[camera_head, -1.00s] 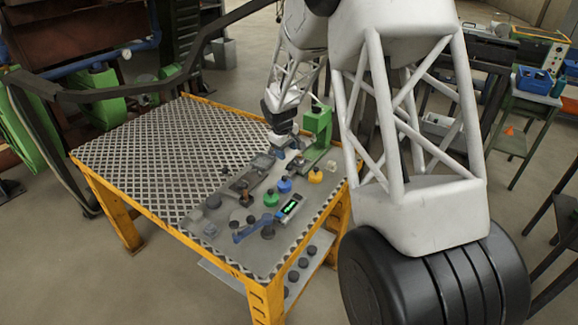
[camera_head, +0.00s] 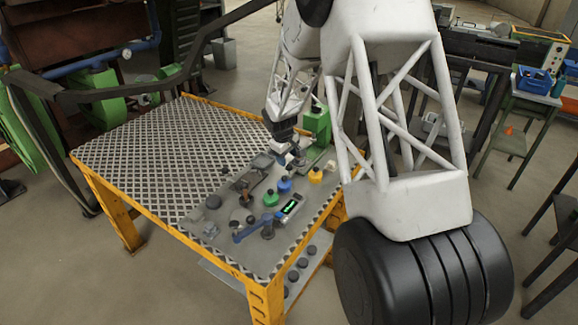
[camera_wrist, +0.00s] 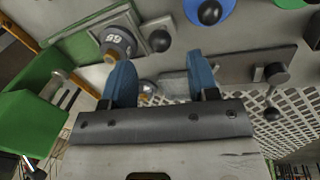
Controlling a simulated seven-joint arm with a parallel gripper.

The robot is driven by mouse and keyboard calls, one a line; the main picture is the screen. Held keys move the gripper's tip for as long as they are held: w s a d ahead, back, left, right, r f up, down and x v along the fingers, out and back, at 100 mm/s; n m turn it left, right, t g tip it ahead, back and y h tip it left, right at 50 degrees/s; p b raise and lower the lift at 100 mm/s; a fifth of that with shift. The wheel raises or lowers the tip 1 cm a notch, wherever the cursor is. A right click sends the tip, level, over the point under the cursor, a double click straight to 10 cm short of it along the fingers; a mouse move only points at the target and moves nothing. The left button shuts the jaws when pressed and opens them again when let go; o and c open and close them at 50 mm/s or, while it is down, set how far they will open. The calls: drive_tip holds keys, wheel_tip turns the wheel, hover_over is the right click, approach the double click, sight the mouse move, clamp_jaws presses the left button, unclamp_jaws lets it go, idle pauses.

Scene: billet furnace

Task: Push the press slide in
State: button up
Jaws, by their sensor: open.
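My gripper (camera_head: 290,158) is over the back right part of the workbench, close in front of the green press (camera_head: 317,122). In the wrist view my gripper (camera_wrist: 161,72) has its two blue fingers apart with nothing clearly held between them. A grey rail-like block (camera_wrist: 228,72) with a black-knobbed lever (camera_wrist: 275,72) lies beyond and right of the fingers. A dial-like round part marked with digits (camera_wrist: 117,42) sits on a plate by the left finger. A green body (camera_wrist: 35,105) fills the left edge. I cannot tell for sure which part is the press slide.
Blue (camera_head: 284,184), green (camera_head: 270,198) and yellow (camera_head: 315,176) buttons, a lit display (camera_head: 291,207) and a blue-handled lever (camera_head: 246,232) stand on the near side of the bench. The perforated left part of the top (camera_head: 165,150) is clear.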

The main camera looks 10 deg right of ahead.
sight(289, 165)
drive_tip(key=shift+w+d+f, duration=0.15)
drive_tip(key=shift+d+f, duration=0.05)
drive_tip(key=shift+f, duration=1)
drive_tip(key=shift+w+d+f, duration=0.1)
drive_tip(key=shift+d+f, duration=0.05)
drive_tip(key=shift+f, duration=1.05)
clamp_jaws()
